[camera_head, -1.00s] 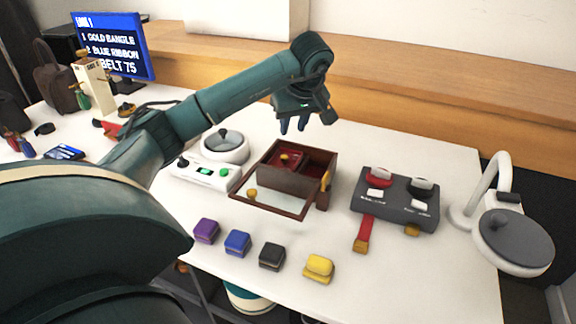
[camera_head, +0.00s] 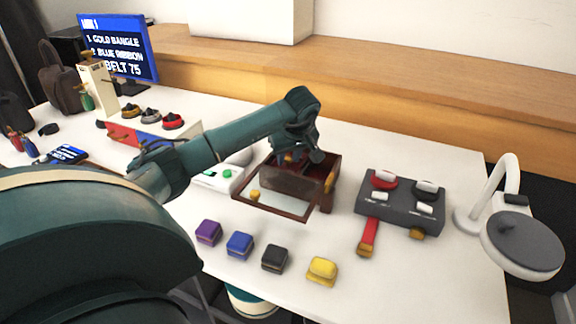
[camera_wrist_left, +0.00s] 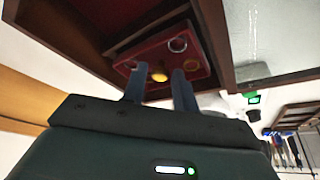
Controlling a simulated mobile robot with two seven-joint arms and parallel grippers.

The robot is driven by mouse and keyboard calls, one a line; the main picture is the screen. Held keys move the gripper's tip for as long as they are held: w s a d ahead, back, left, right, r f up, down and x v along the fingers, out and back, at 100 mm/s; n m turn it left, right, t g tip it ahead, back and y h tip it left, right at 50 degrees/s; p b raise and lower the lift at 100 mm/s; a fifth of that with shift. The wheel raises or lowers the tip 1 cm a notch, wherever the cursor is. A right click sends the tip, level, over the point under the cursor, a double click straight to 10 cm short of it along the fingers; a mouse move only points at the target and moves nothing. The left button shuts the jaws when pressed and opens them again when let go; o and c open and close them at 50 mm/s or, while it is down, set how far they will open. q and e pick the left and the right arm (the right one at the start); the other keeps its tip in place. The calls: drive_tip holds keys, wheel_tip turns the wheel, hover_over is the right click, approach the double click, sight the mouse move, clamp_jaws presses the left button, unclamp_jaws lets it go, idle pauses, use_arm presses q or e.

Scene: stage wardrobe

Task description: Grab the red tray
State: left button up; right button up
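The red tray (camera_wrist_left: 165,53) sits inside a dark wooden box (camera_head: 325,188). In the left wrist view it carries a round gold knob (camera_wrist_left: 158,74) and ring-shaped spots. My left gripper (camera_head: 291,160) reaches down into the box from above. Its two blue fingers (camera_wrist_left: 158,88) are apart, one on each side of the knob as seen in the left wrist view. I cannot tell whether they touch it. In the head view my gripper and wrist hide most of the tray. My right gripper is not in view.
A mirrored lid or panel (camera_head: 272,202) lies open at the box's front. Purple (camera_head: 208,232), blue (camera_head: 239,244), black (camera_head: 274,258) and yellow (camera_head: 322,270) cases stand in front. A dark grey control unit (camera_head: 400,213) and a white lamp (camera_head: 522,243) are to the right.

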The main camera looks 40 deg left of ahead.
use_arm(q)
clamp_jaws()
drive_tip(key=shift+r, duration=0.1)
